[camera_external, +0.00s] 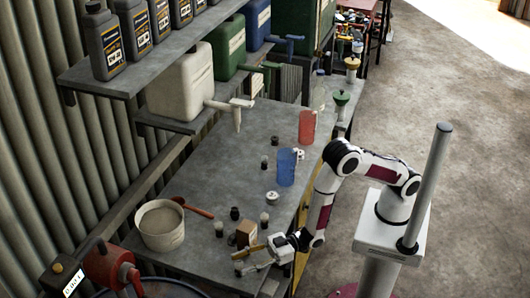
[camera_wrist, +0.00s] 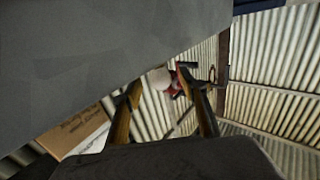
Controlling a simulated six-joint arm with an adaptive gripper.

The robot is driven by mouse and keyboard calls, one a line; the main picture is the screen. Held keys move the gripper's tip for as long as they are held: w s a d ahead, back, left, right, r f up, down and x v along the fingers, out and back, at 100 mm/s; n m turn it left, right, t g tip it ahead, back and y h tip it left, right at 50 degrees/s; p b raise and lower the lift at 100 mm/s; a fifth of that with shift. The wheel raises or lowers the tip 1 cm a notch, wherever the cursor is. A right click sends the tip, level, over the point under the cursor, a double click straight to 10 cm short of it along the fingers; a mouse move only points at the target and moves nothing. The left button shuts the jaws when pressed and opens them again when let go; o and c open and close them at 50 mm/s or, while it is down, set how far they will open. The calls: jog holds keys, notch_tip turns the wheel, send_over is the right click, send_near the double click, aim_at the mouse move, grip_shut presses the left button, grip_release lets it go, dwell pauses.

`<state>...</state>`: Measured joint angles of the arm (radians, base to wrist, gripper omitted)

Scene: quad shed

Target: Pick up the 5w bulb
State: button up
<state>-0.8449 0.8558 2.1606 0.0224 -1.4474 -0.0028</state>
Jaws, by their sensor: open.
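Several small bulb-like items with white or dark tops stand on the grey bench (camera_external: 205,258). They include a white-topped one (camera_external: 219,229) left of the box, a dark one (camera_external: 234,213) and another white-topped one (camera_external: 264,218) behind the box. No wattage is readable, so I cannot tell which is the 5w bulb. My gripper (camera_external: 238,261) is open, low over the near end of the bench, in front of the box. In the wrist view its fingers (camera_wrist: 158,88) are apart.
A cardboard box (camera_external: 246,234) stands close to my gripper and also shows in the wrist view (camera_wrist: 75,135). A pale bucket (camera_external: 159,226) and a brown spoon (camera_external: 193,207) are to the left. Blue (camera_external: 287,167) and red (camera_external: 307,127) cups stand farther back. Shelves overhang the bench's wall side.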

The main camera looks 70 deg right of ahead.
jog(key=shift+x, duration=0.9)
grip_shut()
